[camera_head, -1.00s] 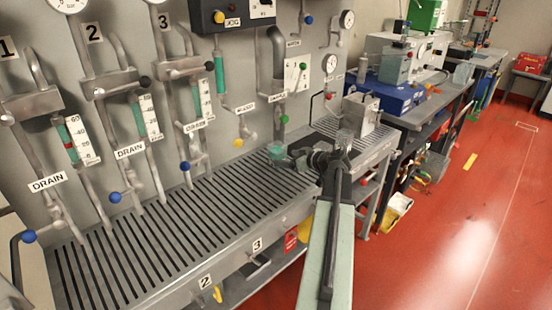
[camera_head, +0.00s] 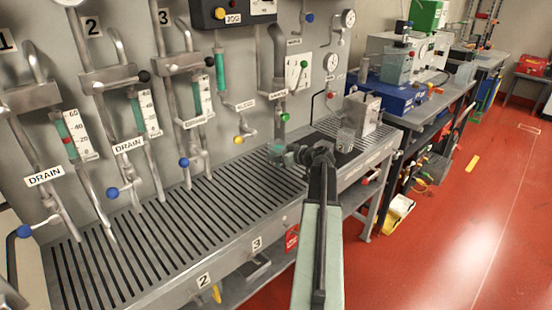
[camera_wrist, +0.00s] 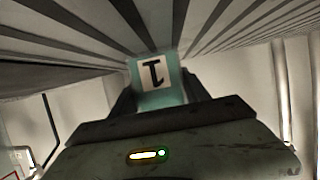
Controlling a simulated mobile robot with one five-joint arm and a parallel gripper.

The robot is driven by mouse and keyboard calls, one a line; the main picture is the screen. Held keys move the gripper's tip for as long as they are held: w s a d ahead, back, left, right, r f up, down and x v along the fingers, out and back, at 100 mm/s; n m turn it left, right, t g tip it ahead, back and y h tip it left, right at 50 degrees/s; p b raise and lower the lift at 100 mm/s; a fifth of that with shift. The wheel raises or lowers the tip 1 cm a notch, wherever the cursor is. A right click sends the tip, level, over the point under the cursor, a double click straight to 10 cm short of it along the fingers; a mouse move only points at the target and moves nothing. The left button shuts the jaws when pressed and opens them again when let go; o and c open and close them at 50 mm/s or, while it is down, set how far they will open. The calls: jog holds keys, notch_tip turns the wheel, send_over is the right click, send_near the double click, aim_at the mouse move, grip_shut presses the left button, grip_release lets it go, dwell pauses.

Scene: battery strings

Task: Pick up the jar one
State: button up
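The jar one (camera_wrist: 156,82) shows in the wrist view as a green-tinted jar with a white label bearing a black "1". It sits between the two fingers of my gripper (camera_head: 291,155), one finger close along each side. In the head view the jar (camera_head: 277,148) is a small greenish shape on the slatted bench, at the end of my gripper. My wrist hides part of it there. I cannot tell whether the fingers press on the jar or only flank it. No lift off the bench is visible.
A clear jar (camera_head: 345,138) stands to the right, beside a metal box (camera_head: 362,112). The slatted bench (camera_head: 150,238) is clear to the left. Pipes, valves and a green valve knob (camera_head: 285,117) line the wall behind the jar.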

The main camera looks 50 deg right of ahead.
grip_shut()
jog(key=shift+r+p, duration=0.45)
jog(key=shift+p, duration=0.05)
notch_tip(320, 180, up, 3)
jog(key=p, duration=0.3)
jog(key=s+a, duration=0.1)
jog(key=s, duration=0.4)
jog(key=s+a, duration=0.2)
jog(key=s, duration=0.3)
jog(key=s+a+r+p, duration=0.1)
jog(key=s+a, duration=0.1)
jog(key=s, duration=0.3)
jog(key=shift+s, duration=0.1)
